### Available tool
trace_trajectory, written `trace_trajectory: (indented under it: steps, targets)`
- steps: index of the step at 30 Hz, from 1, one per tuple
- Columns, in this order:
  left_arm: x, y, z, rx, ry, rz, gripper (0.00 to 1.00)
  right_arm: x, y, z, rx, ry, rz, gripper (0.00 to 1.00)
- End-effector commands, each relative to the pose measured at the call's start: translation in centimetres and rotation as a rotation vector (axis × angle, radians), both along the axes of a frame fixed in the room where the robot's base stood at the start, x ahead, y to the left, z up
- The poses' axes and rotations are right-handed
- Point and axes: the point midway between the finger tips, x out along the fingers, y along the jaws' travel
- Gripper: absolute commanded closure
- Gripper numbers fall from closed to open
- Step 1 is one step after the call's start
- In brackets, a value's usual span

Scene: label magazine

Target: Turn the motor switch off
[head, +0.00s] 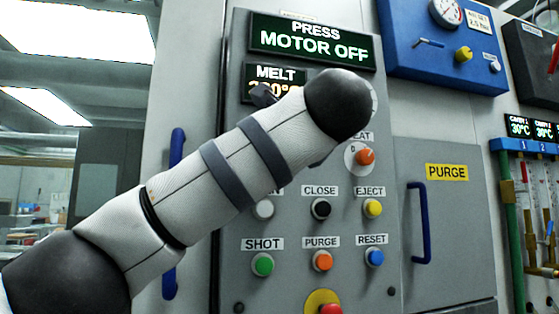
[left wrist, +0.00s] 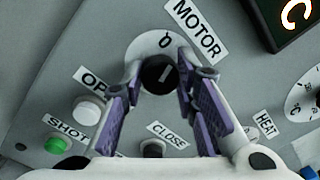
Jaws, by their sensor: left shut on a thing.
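The motor switch is a black knob (left wrist: 158,75) with a white mark, on a round white plate with a "0" above it, beside a "MOTOR" label (left wrist: 197,28) in the left wrist view. The white mark points roughly toward the "0". My left gripper (left wrist: 160,82) has its purple-padded fingers on both sides of the knob and is shut on it. In the head view my left arm crosses the grey control panel (head: 232,180) and hides the switch. The panel's display (head: 312,42) reads "PRESS MOTOR OFF". My right gripper is not in view.
Below the arm are the close button (head: 320,208), eject button (head: 373,208), shot button (head: 262,264) and a red button (head: 330,309). The heat knob (head: 365,156) is just right of my arm. A purge door (head: 450,230) with a blue handle is further right.

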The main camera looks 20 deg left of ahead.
Motion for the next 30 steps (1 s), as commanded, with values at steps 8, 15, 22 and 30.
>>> trace_trajectory:
  steps: [8,15,22,30]
  targets:
    - [0.0,0.0,-0.1,-0.149,-0.099,0.000,1.00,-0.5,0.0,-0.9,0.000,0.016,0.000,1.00]
    - [0.0,0.0,0.0,-0.220,-0.149,-0.001,1.00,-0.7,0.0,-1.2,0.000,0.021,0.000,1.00]
    - [0.0,0.0,0.1,-0.246,-0.168,0.000,1.00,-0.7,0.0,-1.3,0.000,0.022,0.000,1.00]
    - [-0.1,0.0,0.1,-0.248,-0.170,-0.001,1.00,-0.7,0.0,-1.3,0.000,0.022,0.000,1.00]
